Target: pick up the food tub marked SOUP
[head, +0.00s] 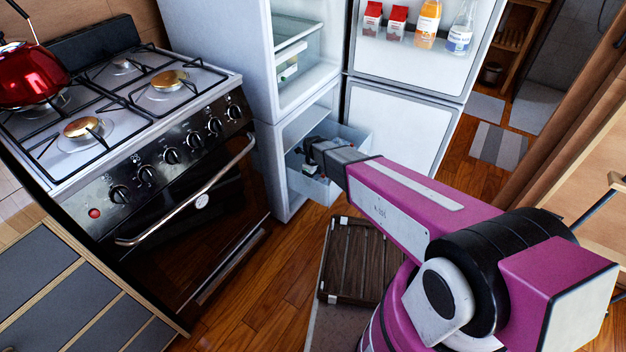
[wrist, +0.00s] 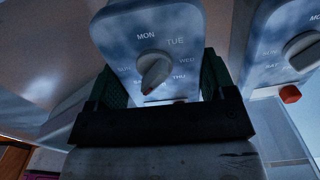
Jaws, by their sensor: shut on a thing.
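A pale blue food tub (wrist: 120,50) with a weekday dial fills the top middle of the wrist view. No SOUP mark is readable on the side I see. My gripper (wrist: 161,82) is shut on this tub, with one green finger on each side. A second similar tub (wrist: 272,50) stands close by on the right, with a weekday dial and a small red part at its lower edge. In the head view my gripper (head: 312,158) reaches into the pulled-out freezer drawer (head: 355,138), and my arm hides much of what it holds.
The fridge (head: 222,50) stands open, with cartons (head: 384,20) and bottles (head: 444,24) on its door shelf. The stove (head: 150,170) with a red kettle (head: 30,75) is on the left. A dark slatted crate (head: 352,262) is on the floor below my arm.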

